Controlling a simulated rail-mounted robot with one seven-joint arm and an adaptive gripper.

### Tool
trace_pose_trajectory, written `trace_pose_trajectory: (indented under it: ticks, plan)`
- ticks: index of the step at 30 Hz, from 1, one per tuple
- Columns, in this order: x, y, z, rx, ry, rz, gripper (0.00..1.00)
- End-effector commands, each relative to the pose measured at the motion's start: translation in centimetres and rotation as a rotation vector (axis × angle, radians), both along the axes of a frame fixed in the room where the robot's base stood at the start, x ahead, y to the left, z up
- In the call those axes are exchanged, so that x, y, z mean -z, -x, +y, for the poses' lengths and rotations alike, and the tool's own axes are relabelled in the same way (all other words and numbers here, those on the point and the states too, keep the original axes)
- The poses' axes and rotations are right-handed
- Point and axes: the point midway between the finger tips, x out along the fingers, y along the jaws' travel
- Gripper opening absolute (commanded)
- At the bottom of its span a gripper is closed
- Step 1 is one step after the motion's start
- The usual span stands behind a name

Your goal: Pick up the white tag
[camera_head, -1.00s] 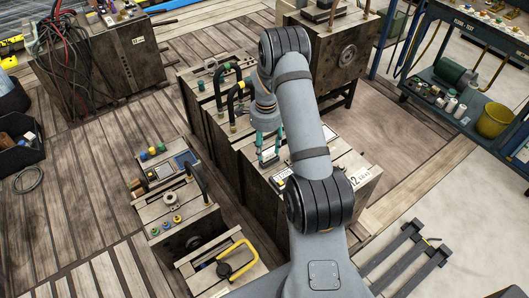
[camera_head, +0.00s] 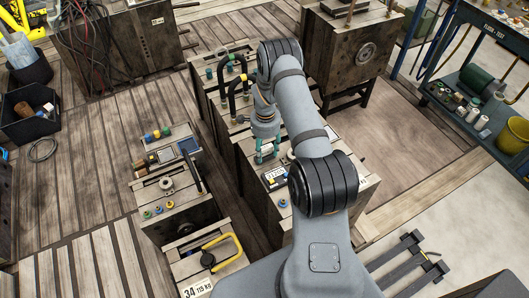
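A small white tag with dark characters (camera_head: 274,177) lies on the pale top of a dark mould block (camera_head: 247,160), beside a dark item, near the middle of the head view. My gripper (camera_head: 267,155) points down just behind the tag in the picture. Its teal fingers look apart, with nothing visible between them. The fingertips are close to the block top; I cannot tell whether they touch it. My forearm hides the right part of this block top.
Black curved handles (camera_head: 238,92) rise from the block behind my gripper. A lower block (camera_head: 170,190) with coloured caps stands left, and one with a yellow handle (camera_head: 222,252) in front. A tall mould (camera_head: 352,52) stands behind right.

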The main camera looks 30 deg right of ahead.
Motion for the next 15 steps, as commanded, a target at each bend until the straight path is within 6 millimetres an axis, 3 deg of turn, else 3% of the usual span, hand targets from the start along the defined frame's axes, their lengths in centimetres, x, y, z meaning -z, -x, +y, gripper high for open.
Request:
trace_pose_trajectory:
  ticks: [15]
  plan:
    - [-0.02,0.03,0.03,-0.001,0.0,0.001,0.17]
